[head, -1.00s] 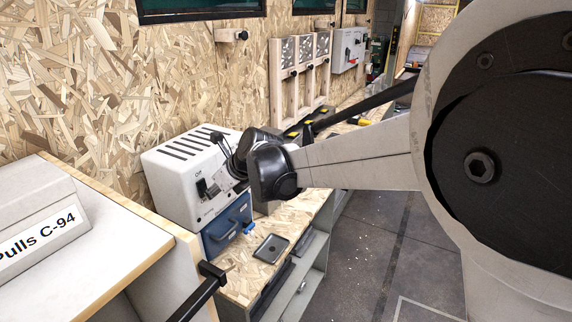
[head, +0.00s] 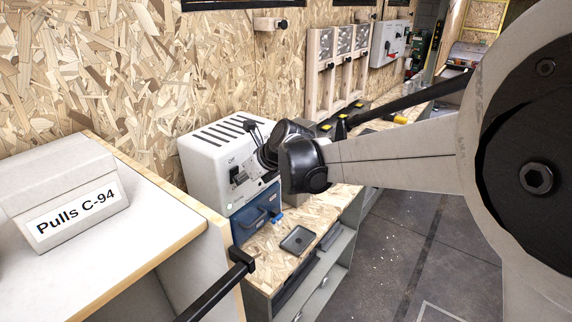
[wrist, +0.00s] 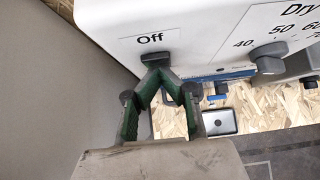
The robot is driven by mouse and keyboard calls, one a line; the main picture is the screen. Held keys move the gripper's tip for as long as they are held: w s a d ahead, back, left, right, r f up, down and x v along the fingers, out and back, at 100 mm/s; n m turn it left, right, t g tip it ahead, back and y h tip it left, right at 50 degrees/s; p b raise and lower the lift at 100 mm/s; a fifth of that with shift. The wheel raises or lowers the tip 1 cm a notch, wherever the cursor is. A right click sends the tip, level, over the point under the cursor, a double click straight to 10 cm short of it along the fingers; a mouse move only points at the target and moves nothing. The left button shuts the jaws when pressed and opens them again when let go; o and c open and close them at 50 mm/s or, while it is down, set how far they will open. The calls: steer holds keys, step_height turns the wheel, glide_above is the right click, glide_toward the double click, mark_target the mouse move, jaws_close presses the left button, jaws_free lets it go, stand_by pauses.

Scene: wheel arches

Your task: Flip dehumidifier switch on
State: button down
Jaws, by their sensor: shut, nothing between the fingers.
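The dehumidifier is a white box (head: 205,150) with dark slots in its top, on the bench in the head view. Its black switch (head: 236,176) sits below an "Off" label on the front. In the wrist view the switch (wrist: 152,57) is right below the large "Off" label (wrist: 150,41). My gripper (wrist: 159,72) is shut and empty, its green fingers meeting just under the switch. The tips are at or very near the switch's lower edge; I cannot tell whether they touch. In the head view my wrist partly hides the front panel.
A grey dial (wrist: 268,57) with "Dry" markings is right of the switch. A blue case (head: 256,213) stands under the box, with a dark tray (head: 297,240) beside it on the bench. A shelf with a "Pulls C-94" box (head: 65,190) is at left.

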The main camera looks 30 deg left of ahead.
steer(key=shift+r, duration=0.1)
steer(key=shift+r+p, duration=0.3)
steer(key=shift+r, duration=0.4)
steer(key=shift+d, duration=0.1)
steer(key=d+f+p+v, duration=0.1)
steer(key=p+v, duration=0.2)
steer(key=v, duration=1)
steer(key=shift+s+d+f, duration=0.15)
steer(key=shift+s+d, duration=0.05)
steer(key=shift+f, duration=0.15)
